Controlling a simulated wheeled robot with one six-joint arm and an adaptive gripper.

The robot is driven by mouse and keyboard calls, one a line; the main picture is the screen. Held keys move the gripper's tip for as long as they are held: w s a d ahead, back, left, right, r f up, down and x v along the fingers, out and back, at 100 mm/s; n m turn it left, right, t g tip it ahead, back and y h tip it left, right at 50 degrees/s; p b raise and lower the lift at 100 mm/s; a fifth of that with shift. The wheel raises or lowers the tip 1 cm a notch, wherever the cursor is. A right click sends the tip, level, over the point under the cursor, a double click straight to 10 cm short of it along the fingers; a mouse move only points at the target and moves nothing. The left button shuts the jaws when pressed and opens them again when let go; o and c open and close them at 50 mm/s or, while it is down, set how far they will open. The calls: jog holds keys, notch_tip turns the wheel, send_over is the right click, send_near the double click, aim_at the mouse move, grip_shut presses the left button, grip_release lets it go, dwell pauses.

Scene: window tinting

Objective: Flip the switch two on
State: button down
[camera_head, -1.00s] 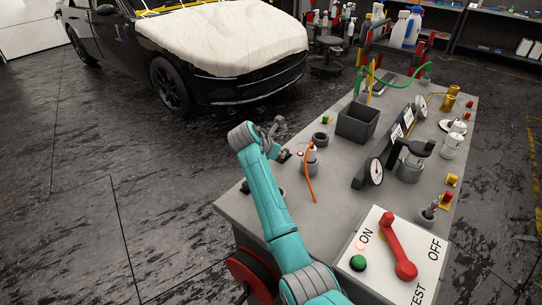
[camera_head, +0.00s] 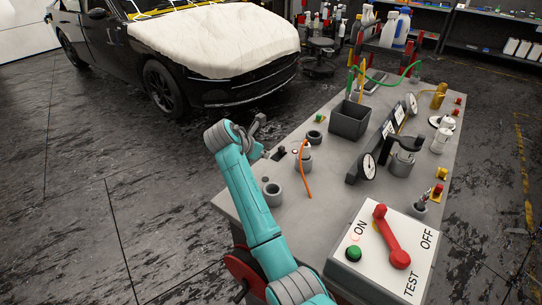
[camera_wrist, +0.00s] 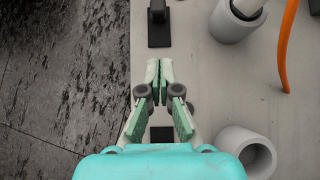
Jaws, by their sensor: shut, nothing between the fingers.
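In the wrist view, a small black switch (camera_wrist: 158,28) with a raised lever sits on the grey bench top, ahead of my gripper. A second black plate (camera_wrist: 162,134) shows partly under my gripper; the fingers and wrist hide much of it. I cannot tell which is switch two. My gripper (camera_wrist: 159,76) is shut and empty, its fingertips between the two plates and apart from the upper switch.
Grey cups (camera_wrist: 246,150) stand right of my gripper, with an orange cable (camera_wrist: 286,50) beyond. The bench (camera_head: 325,190) also carries a dark bin (camera_head: 349,120), gauges and a red-levered ON/OFF/TEST box (camera_head: 385,250). Dark floor lies left of the bench.

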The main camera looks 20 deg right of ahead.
jog(key=v, duration=0.5)
jog(key=shift+s+a+r, duration=0.15)
jog(key=shift+a, duration=0.1)
jog(key=shift+a, duration=0.1)
